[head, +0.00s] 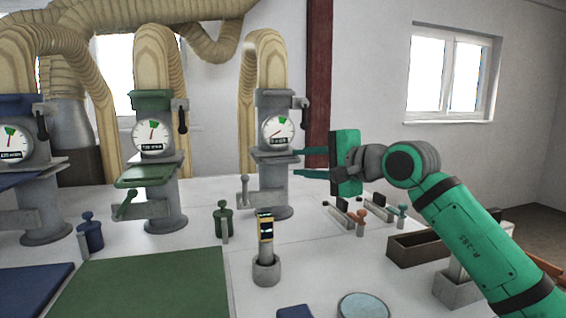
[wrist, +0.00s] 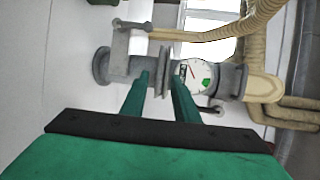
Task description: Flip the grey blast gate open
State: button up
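The grey blast gate (head: 276,160) stands on the right of three gate columns, with a round dial (head: 278,129) and a dark-gripped lever (head: 301,118) on its upper right. A small grey handle (head: 245,190) sits on its lower left arm. My gripper (head: 300,162) is open and empty just right of the column, fingers pointing left at its middle flange. In the wrist view, the grey gate lies sideways, and its flange plates (wrist: 163,72) appear between my fingertips. I cannot tell whether the fingers touch it.
The green gate (head: 152,150) and blue gate (head: 25,165) stand to the left. A grey cup holding a yellow-dark instrument (head: 266,230) stands in front. A brown open box (head: 418,248) and small handled tools (head: 350,215) lie below my arm.

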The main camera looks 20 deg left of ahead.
aim_at(283, 163)
jog(key=x, duration=0.6)
jog(key=shift+w+a+f, duration=0.1)
jog(key=shift+w+f, duration=0.05)
jog(key=shift+w, duration=0.2)
jog(key=shift+w+a, duration=0.15)
jog(key=shift+a, duration=0.25)
jog(key=shift+a+f, duration=0.1)
jog(key=shift+a, duration=0.6)
jog(key=shift+d, duration=0.15)
jog(key=shift+c, duration=0.4)
